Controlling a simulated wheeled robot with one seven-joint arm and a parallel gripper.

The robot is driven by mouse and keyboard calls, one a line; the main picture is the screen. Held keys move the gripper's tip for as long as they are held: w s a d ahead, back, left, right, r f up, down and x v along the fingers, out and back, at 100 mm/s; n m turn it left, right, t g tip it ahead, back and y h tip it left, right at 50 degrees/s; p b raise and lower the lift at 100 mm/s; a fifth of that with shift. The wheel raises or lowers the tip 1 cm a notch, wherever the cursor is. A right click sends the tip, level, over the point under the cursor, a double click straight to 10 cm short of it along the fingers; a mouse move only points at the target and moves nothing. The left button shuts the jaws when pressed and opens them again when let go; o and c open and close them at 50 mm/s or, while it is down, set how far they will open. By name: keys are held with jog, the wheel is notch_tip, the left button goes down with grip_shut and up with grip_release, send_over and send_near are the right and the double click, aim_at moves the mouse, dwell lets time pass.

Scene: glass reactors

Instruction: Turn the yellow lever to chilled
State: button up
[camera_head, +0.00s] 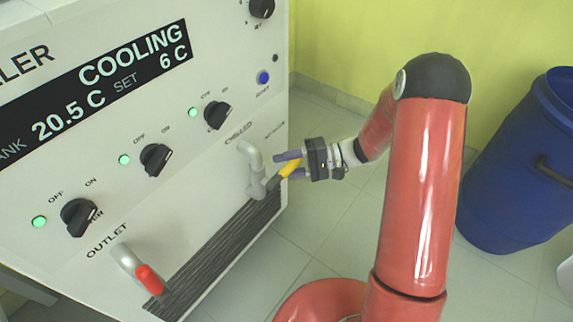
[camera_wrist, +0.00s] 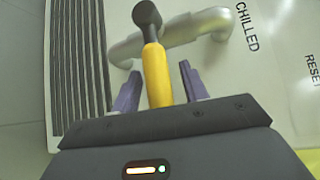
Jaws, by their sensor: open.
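The yellow lever (camera_head: 291,168) sits on a grey pipe (camera_head: 251,158) at the right side of the white chiller panel. In the wrist view the yellow lever (camera_wrist: 157,75) has a dark stem at its far end and points back toward my gripper. My gripper (camera_head: 283,164) is at the lever, with its purple fingers apart. In the wrist view the gripper fingers (camera_wrist: 160,88) stand on either side of the lever, with a gap on both sides. The word CHILLED (camera_wrist: 247,27) is printed on the panel beside the pipe.
The chiller panel (camera_head: 190,190) carries black knobs, green lights and a display reading COOLING. A red-handled outlet lever (camera_head: 149,279) is at lower left. A dark grille (camera_head: 215,255) lies below the pipes. A blue barrel (camera_head: 520,165) stands at right on open tiled floor.

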jog(key=shift+c, duration=0.3)
grip_shut()
jog(key=shift+r, duration=0.1)
jog(key=r+n+h+b, duration=0.1)
jog(key=n+t+h+b, duration=0.1)
jog(key=shift+s+a+r+b, duration=0.15)
jog(key=shift+r+b, duration=0.15)
jog(key=shift+r, duration=0.1)
jog(key=shift+s+a+r+n+t+h+b, duration=0.15)
jog(key=shift+s+r+n+t+h+b, duration=0.1)
jog(key=shift+r+n+t+h+b, duration=0.55)
jog(key=shift+s+a+r+n+t+h+b, duration=0.2)
jog(key=shift+r+h+b, duration=0.3)
jog(key=shift+b, duration=0.6)
jog(key=shift+f, duration=0.1)
jog(key=shift+o, duration=0.3)
grip_release()
